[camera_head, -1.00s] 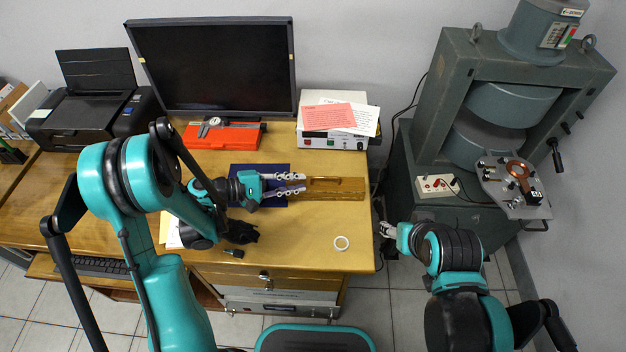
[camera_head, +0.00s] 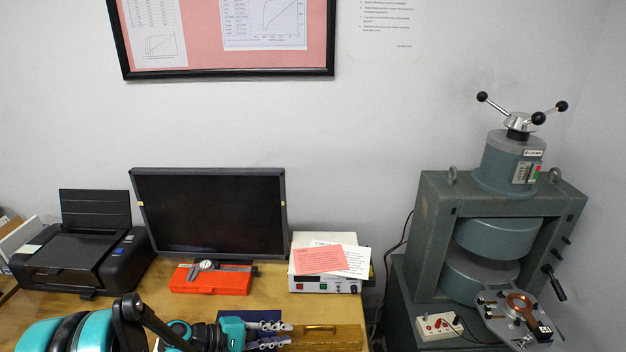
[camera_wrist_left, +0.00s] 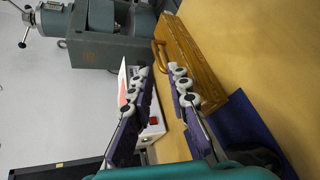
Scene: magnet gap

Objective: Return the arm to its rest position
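My left gripper (camera_head: 290,335) shows at the bottom edge of the head view, over the desk. Its fingers point right towards a wooden box (camera_head: 328,340) with a handle. In the left wrist view, the two fingers of my left gripper (camera_wrist_left: 160,70) stand apart with nothing between them. The wooden box (camera_wrist_left: 190,62) lies beyond and beside the fingers there. My right gripper is not in view. The lower parts of my arms are cut off by the head view's bottom edge.
A monitor (camera_head: 208,212), a printer (camera_head: 80,250), an orange case with a caliper (camera_head: 210,281) and a white instrument box (camera_head: 325,285) stand on the desk (camera_head: 265,300). A large electromagnet (camera_head: 440,230) stands at right, with a round coil plate (camera_head: 515,315) in front. A framed board hangs above.

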